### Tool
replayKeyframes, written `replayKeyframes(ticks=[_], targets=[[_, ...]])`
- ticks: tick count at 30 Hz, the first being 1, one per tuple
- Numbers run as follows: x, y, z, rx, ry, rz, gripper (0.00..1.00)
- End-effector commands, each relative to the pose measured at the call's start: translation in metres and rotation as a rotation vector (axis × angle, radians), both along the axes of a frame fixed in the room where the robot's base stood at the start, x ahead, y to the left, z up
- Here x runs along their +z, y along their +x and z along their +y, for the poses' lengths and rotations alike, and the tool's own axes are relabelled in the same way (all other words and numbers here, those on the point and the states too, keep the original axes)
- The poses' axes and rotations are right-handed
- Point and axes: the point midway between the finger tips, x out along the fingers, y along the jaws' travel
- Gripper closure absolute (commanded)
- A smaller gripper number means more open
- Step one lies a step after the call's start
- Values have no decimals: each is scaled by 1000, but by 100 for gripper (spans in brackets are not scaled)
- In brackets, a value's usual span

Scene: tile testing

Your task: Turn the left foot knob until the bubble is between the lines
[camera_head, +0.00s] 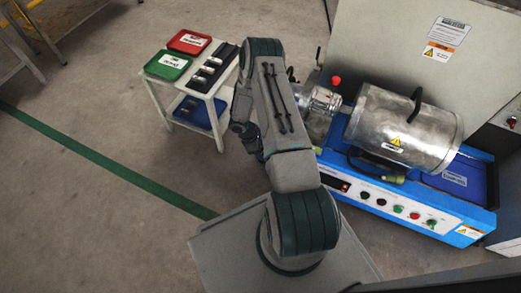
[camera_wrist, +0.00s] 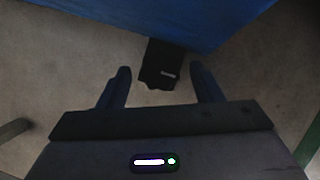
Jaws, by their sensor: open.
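In the wrist view a black foot-like part (camera_wrist: 163,60) with a small pale mark stands on the floor under the blue edge of the machine (camera_wrist: 110,12). I cannot tell the left foot knob apart from it, and no bubble or lines can be made out. My gripper (camera_wrist: 160,70) is open, its two dark fingers spread to either side of the black part in the picture. Nothing shows between the fingertips except that part beyond them. In the head view the blue machine (camera_head: 400,208) is at right; its left foot is hidden, and my arm hides most of my gripper.
A metal drum (camera_head: 405,133) lies on the machine, with buttons along its front. A white cart (camera_head: 190,92) at upper left holds a red tray (camera_head: 189,42), a green tray (camera_head: 167,66) and a black holder (camera_head: 212,67). Open floor lies at left, crossed by a green line.

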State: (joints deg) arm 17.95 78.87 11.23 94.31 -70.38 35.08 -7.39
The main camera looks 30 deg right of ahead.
Motion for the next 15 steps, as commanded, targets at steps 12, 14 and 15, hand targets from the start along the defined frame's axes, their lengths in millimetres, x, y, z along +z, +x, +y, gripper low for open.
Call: replayKeyframes(ticks=[12,14,15], targets=[[0,0,0,-1,0,0,85],[0,0,0,-7,0,-1,85],[0,0,0,-17,0,-1,85]])
